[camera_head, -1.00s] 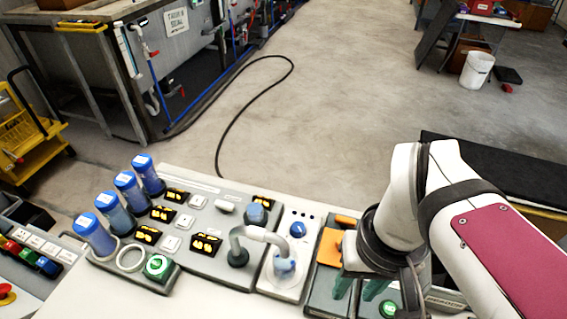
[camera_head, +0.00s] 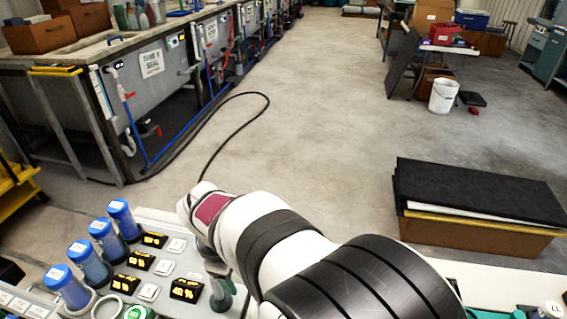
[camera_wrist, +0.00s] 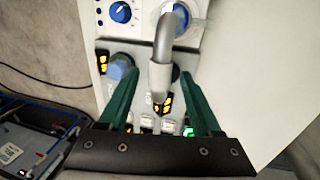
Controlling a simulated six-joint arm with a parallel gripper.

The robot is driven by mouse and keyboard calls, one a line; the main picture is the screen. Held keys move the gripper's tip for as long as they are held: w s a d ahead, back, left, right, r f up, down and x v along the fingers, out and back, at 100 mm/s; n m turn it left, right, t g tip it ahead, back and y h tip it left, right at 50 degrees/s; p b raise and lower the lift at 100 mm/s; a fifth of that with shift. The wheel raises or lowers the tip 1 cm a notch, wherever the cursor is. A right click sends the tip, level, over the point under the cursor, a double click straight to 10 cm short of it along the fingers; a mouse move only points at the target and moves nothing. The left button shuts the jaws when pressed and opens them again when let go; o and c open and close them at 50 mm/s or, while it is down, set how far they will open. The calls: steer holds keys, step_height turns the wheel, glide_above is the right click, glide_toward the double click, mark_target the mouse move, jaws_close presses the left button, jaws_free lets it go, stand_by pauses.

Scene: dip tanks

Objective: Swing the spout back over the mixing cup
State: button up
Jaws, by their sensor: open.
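The spout (camera_wrist: 161,60) is a grey bent pipe in the wrist view. It rises from a blue-ringed base (camera_wrist: 182,22) at the top, and its free end lies beside a dark round opening (camera_wrist: 176,75). My gripper (camera_wrist: 156,76) is open, with one green finger on each side of the spout's free end. I cannot tell whether either finger touches it. In the head view my arm hides the spout, and part of my gripper (camera_head: 221,296) shows over the panel. I cannot identify the mixing cup for certain; a pale ring (camera_head: 106,307) stands at the front left.
Blue-capped bottles (camera_head: 105,238) stand along the panel's left side, near lit displays (camera_head: 185,289). A blue knob (camera_wrist: 121,66) sits just beside the left finger in the wrist view. A black-topped box (camera_head: 480,200) is on the floor at right.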

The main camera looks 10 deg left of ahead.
steer(key=shift+f, duration=0.35)
jaws_close()
stand_by(1.2)
